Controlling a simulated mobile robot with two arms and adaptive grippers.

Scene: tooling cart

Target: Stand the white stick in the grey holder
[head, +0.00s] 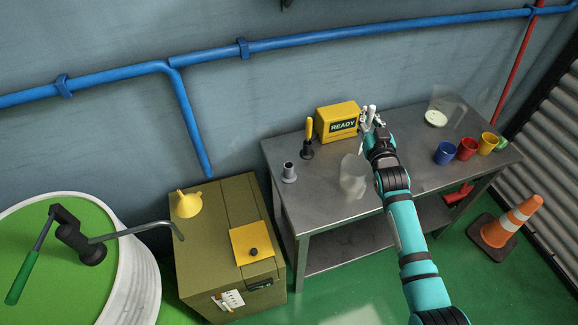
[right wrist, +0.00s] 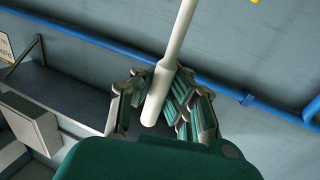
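The white stick (head: 371,112) is in my right gripper (head: 372,122), above the back part of the metal table, just right of the yellow READY box. In the right wrist view the stick (right wrist: 175,45) runs up between the fingers of the right gripper (right wrist: 163,100), with fingers close on both sides of it. Its lower end shows between the fingers. The grey holder (head: 289,173) is a short upright tube on a wider foot, at the table's left end, well left of the gripper. Nothing stands in it. My left gripper is not in view.
The yellow READY box (head: 338,121) and a yellow-handled tool in a black stand (head: 308,138) lie between stick and holder. A translucent container (head: 353,178) stands near the table's front. Blue (head: 445,153), red (head: 467,149) and yellow (head: 488,143) cups stand at right.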

